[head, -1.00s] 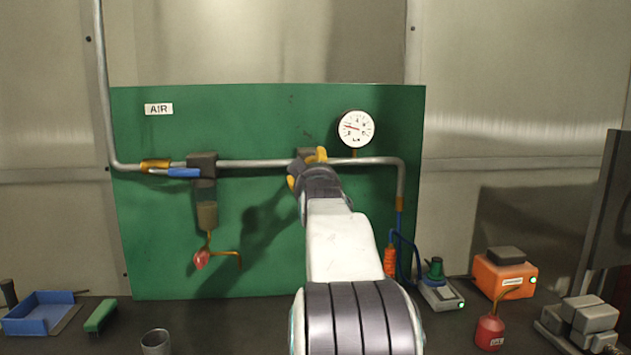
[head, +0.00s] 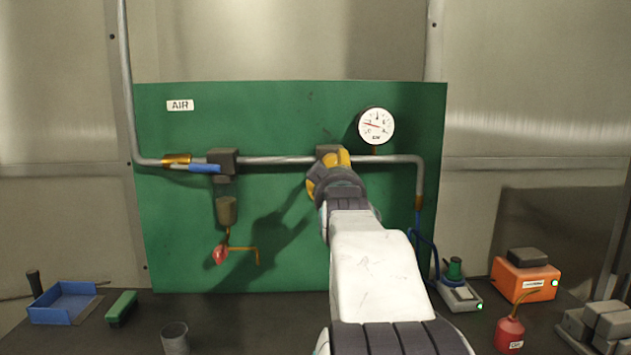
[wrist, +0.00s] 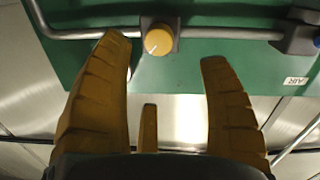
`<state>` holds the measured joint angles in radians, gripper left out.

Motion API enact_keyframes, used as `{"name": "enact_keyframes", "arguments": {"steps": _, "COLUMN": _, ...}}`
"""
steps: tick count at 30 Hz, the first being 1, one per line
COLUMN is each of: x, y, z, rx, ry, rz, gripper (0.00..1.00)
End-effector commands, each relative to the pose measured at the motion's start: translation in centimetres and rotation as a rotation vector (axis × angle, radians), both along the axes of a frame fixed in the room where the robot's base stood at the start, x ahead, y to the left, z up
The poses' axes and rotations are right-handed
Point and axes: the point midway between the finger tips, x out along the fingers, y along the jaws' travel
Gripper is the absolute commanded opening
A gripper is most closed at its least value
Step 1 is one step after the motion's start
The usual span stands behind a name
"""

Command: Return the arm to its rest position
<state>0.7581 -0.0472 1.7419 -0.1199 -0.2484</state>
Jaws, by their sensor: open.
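My arm reaches forward from the lower right of the head view toward the green board (head: 290,110). My gripper (head: 328,165) has yellow fingers and appears in front of the pipe, just below a dark block (head: 329,151). In the wrist view my gripper (wrist: 164,52) is open, with nothing held between its fingers. A round yellow knob (wrist: 157,40) with a white line lies beyond the gap between the fingertips, apart from them as far as I can tell. My gripper hides this knob in the head view.
A grey pipe (head: 275,160) crosses the board beside a gauge (head: 376,125) and a blue-handled valve (head: 205,168). The bench (head: 250,320) holds a blue tray (head: 62,305), green brush (head: 121,307), metal cup (head: 174,338), red oil can (head: 509,334) and orange box (head: 525,280).

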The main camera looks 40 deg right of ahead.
Motion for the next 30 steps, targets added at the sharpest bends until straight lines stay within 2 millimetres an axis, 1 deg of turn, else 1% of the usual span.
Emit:
{"name": "enact_keyframes", "arguments": {"steps": 10, "x": 0.0, "y": 0.0, "z": -0.1, "rx": 0.013, "ry": -0.008, "rz": 0.0, "gripper": 0.7}}
{"name": "enact_keyframes", "arguments": {"steps": 14, "x": -0.1, "y": 0.0, "z": -2.1, "rx": 0.098, "ry": 0.03, "rz": -0.002, "gripper": 0.7}}
{"name": "enact_keyframes", "arguments": {"steps": 16, "x": -0.2, "y": 0.2, "z": -4.1, "rx": 0.175, "ry": 0.073, "rz": -0.007, "gripper": 0.7}}
{"name": "enact_keyframes", "arguments": {"steps": 17, "x": -0.4, "y": 0.4, "z": -5.5, "rx": 0.22, "ry": 0.103, "rz": -0.01, "gripper": 0.7}}
{"name": "enact_keyframes", "arguments": {"steps": 18, "x": -0.8, "y": 0.7, "z": -7.8, "rx": 0.288, "ry": 0.15, "rz": -0.017, "gripper": 0.7}}
{"name": "enact_keyframes", "arguments": {"steps": 20, "x": -1.6, "y": 1.5, "z": -11.4, "rx": 0.387, "ry": 0.224, "rz": -0.029, "gripper": 0.7}}
{"name": "enact_keyframes", "arguments": {"steps": 21, "x": -2.2, "y": 2.1, "z": -13.9, "rx": 0.452, "ry": 0.275, "rz": -0.037, "gripper": 0.7}}
{"name": "enact_keyframes", "arguments": {"steps": 23, "x": -3.5, "y": 3.3, "z": -17.4, "rx": 0.548, "ry": 0.352, "rz": -0.051, "gripper": 0.7}}
{"name": "enact_keyframes", "arguments": {"steps": 24, "x": -4.5, "y": 4.3, "z": -19.5, "rx": 0.609, "ry": 0.402, "rz": -0.062, "gripper": 0.7}}
{"name": "enact_keyframes", "arguments": {"steps": 26, "x": -6.4, "y": 6.1, "z": -22.5, "rx": 0.698, "ry": 0.478, "rz": -0.079, "gripper": 0.7}}
{"name": "enact_keyframes", "arguments": {"steps": 27, "x": -7.8, "y": 7.4, "z": -24.2, "rx": 0.755, "ry": 0.527, "rz": -0.09, "gripper": 0.7}}
{"name": "enact_keyframes", "arguments": {"steps": 29, "x": -9.7, "y": 10.0, "z": -26.3, "rx": 0.831, "ry": 0.606, "rz": -0.094, "gripper": 0.7}}
{"name": "enact_keyframes", "arguments": {"steps": 30, "x": -10.9, "y": 11.9, "z": -27.5, "rx": 0.876, "ry": 0.658, "rz": -0.093, "gripper": 0.7}}
